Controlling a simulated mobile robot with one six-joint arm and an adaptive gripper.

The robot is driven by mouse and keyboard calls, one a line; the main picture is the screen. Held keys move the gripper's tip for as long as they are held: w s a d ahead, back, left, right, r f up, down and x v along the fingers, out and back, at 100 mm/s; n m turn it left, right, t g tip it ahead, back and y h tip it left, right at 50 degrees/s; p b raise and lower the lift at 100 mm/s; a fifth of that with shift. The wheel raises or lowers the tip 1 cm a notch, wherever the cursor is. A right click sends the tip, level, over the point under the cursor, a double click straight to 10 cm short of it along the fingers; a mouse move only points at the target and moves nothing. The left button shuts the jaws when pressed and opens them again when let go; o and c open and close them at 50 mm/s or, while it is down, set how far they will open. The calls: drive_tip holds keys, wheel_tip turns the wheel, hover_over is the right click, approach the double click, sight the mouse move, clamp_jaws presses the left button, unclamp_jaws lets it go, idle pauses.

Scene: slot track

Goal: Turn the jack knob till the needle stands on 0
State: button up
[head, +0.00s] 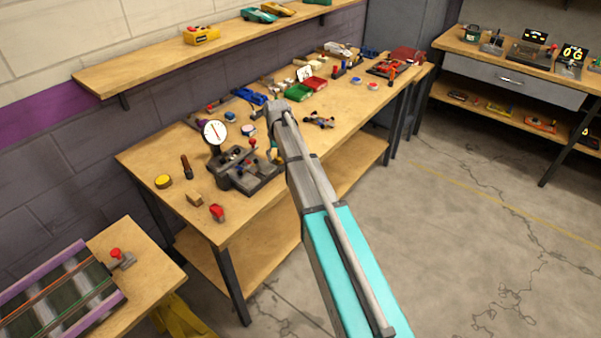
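A round white dial gauge (215,132) stands upright at the back left of a dark grey fixture (250,182) on the wooden workbench. Its thin needle looks near vertical; the scale marks are too small to read. A small red knob (253,142) stands on a post at the fixture's back right. Other small parts on the fixture are too small to tell apart, so I cannot say which one is the jack knob. My arm reaches across the bench from the lower right, its far end just right of the fixture. My gripper does not show; the arm's far links hide that area.
On the workbench (140,160) near the fixture lie a yellow disc (163,181), a dark-handled tool (187,166), a wooden block (194,200) and a red item (217,212). Toy cars and boxes crowd the bench's far part.

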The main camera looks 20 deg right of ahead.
drive_tip(key=m, duration=1)
wheel_tip(320, 180, up, 14)
drive_tip(key=p, duration=1.4)
drive_tip(key=s+r+n+p, duration=0.2)
drive_tip(key=s+n, duration=0.8)
drive_tip(key=s, duration=1.7)
drive_tip(key=shift+r, duration=0.2)
drive_tip(key=shift+s+d, duration=0.1)
drive_tip(key=shift+s+n, duration=0.3)
drive_tip(key=shift+s, duration=0.65)
idle(1.0)
